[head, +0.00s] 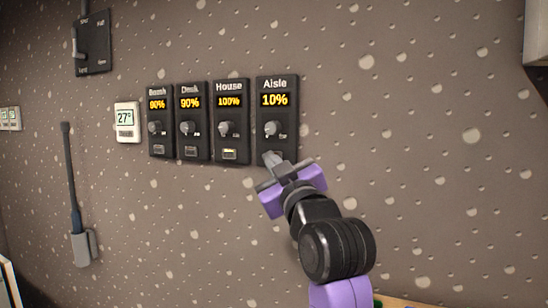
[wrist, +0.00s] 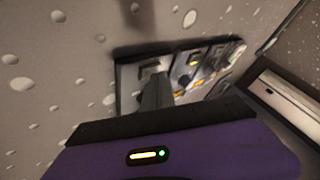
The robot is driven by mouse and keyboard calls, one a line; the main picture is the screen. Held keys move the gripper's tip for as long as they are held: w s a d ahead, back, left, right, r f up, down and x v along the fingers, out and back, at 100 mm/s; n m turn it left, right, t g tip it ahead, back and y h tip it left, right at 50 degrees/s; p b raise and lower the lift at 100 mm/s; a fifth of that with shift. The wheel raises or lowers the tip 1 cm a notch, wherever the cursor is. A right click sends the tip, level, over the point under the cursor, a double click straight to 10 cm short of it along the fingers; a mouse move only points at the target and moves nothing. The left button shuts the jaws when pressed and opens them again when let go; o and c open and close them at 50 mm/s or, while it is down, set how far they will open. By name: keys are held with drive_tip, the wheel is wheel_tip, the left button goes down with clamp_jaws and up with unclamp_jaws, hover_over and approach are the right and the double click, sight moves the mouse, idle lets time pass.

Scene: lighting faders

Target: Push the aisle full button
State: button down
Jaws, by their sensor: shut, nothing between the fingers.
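The Aisle panel (head: 290,117) is the rightmost of the row of dark wall panels in the head view. Its display (head: 275,100) reads 10%, and its grey knob (head: 272,129) sits below that. My gripper (head: 271,158) is shut and empty, with its fingertips at the panel's lower end, below the knob. The fingers cover the spot where the other panels have their button, so the aisle full button is hidden. In the wrist view my shut fingers (wrist: 157,92) reach the near panel (wrist: 128,76). I cannot tell whether they touch the button.
The House panel (head: 244,118) at 100%, the Desk panel (head: 205,118) at 90% and another 90% panel (head: 168,118) stand close to the left. A white thermostat (head: 127,122) is farther left.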

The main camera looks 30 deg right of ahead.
idle(0.6)
drive_tip(key=shift+s+a, duration=0.3)
drive_tip(key=shift+a, duration=0.1)
drive_tip(key=shift+s+a+p, duration=0.4)
drive_tip(key=shift+s+a, duration=0.5)
drive_tip(key=shift+a, duration=0.3)
drive_tip(key=shift+s+a+p, duration=0.35)
drive_tip(key=shift+s+a, duration=0.5)
drive_tip(key=shift+a, duration=0.35)
wheel_tip(320, 180, up, 4)
drive_tip(key=s+f+m+t, duration=0.1)
drive_tip(key=s+t, duration=0.1)
drive_tip(key=s+a+f+y, duration=0.1)
drive_tip(key=s+a+f, duration=0.1)
drive_tip(key=s+f, duration=0.5)
drive_tip(key=s+a+f+m+g+y, duration=0.15)
drive_tip(key=s+f, duration=0.25)
drive_tip(key=f, duration=0.8)
drive_tip(key=s+a+f+n+t+y, duration=0.1)
drive_tip(key=s+f+y, duration=0.1)
drive_tip(key=s+f, duration=0.5)
drive_tip(key=s+f+m+g, duration=0.2)
drive_tip(key=s+f+g, duration=0.5)
drive_tip(key=s+f, duration=1.2)
drive_tip(key=s, duration=0.4)
drive_tip(key=shift+a+g, duration=0.15)
drive_tip(key=shift+g, duration=0.2)
